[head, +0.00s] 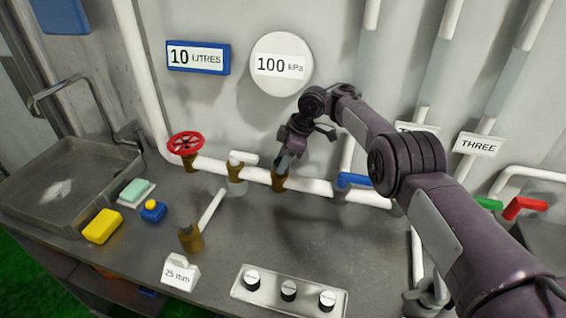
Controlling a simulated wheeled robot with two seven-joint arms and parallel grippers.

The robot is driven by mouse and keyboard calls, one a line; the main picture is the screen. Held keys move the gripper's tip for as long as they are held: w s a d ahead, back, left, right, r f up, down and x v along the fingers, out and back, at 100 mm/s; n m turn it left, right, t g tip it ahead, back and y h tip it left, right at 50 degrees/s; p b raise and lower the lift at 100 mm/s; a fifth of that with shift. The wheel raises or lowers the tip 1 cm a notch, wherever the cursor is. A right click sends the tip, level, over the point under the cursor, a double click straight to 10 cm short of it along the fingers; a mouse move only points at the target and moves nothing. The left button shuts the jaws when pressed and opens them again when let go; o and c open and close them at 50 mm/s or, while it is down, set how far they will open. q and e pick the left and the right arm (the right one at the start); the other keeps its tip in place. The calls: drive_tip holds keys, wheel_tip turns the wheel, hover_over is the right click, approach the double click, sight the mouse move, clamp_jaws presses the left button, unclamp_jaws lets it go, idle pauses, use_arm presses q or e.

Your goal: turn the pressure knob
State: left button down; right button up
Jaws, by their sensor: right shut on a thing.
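My right gripper (284,163) comes down from the upper right onto the top of a brass fitting (280,182) on the white horizontal pipe. It is shut on what sits there, which I take to be the pressure knob; the fingers largely hide the knob. The round white "100 kPa" sign (281,66) is on the wall above it. My left gripper is not in view.
On the pipe's left are a red handwheel (186,144) and a white-handled brass valve (236,170). Blue (354,180), green (489,203) and red (525,208) handles are right. The counter between is fairly clear.

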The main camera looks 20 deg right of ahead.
drive_tip(key=o, duration=1)
drive_tip(key=shift+c, duration=0.2)
drive_tip(key=shift+r, duration=0.15)
drive_tip(key=w+p+v, duration=0.1)
drive_tip(key=p+v, duration=0.6)
drive_tip(key=p, duration=0.2)
drive_tip(key=shift+s, duration=0.55)
drive_tip(key=shift+d, duration=0.15)
